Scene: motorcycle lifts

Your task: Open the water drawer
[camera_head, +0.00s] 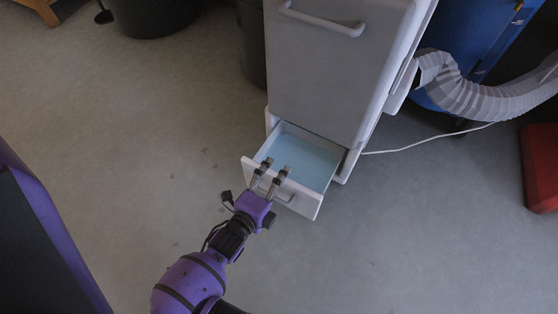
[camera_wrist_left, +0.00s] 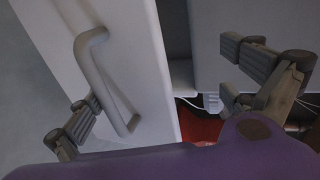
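The water drawer (camera_head: 312,155) is the low drawer of a grey-white cabinet. It stands pulled out, and its light blue inside shows. Its white front (camera_head: 306,203) has a bar handle (camera_head: 285,196), partly hidden behind my left gripper (camera_head: 274,169). In the left wrist view, the handle (camera_wrist_left: 92,75) crosses the pale drawer front (camera_wrist_left: 135,50). My left gripper (camera_wrist_left: 170,98) is open, its fingers well apart. One finger is close to the handle, and the other is beyond the front's edge. I cannot tell whether either touches. My right gripper is not in view.
The cabinet's upper front (camera_head: 320,75) has another handle (camera_head: 322,19). A ribbed grey hose (camera_head: 480,98) and a blue container (camera_head: 465,35) are at right. A white cable (camera_head: 420,145) lies on the floor near a red object (camera_head: 541,168). The floor before the drawer is clear.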

